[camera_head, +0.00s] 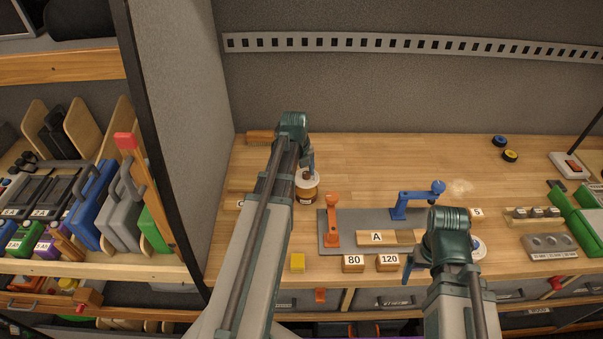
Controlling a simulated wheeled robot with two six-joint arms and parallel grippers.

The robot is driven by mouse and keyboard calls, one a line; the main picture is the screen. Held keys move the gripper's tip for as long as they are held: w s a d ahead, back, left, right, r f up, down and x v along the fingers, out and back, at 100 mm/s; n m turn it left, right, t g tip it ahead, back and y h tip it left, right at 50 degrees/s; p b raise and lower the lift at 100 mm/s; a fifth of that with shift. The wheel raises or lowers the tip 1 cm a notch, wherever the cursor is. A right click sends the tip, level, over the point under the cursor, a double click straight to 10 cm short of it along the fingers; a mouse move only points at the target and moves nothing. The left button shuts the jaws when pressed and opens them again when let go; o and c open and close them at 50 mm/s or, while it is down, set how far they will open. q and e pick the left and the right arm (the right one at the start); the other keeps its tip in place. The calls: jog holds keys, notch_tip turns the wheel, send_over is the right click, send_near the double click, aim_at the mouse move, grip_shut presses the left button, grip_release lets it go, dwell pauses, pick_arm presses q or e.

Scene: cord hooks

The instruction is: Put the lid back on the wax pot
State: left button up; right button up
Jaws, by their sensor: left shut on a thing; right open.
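The wax pot (306,195) is a small round amber-brown jar with a pale label, standing upright on the bench left of the grey plate. Its pale round lid (313,180) is over the pot's mouth. I cannot tell whether it rests fully on the rim. My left gripper (309,170) points down from above and is shut on the lid, hiding part of its top. My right gripper (408,270) is open near the bench's front, right of the block marked 120, well away from the pot; its fingers are partly hidden.
A grey plate (345,218) carries an orange clamp (332,222), a blue clamp (412,202) and a wooden piece marked A. The back middle of the bench is clear.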

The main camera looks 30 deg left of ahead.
aim_at(301, 180)
pick_arm(q)
jog(key=shift+f+b, duration=2.05)
jog(key=shift+f, duration=0.35)
jog(key=shift+f, duration=0.15)
jog(key=o, duration=1.3)
jog(key=shift+r+p, duration=3.4)
jog(key=shift+r, duration=0.2)
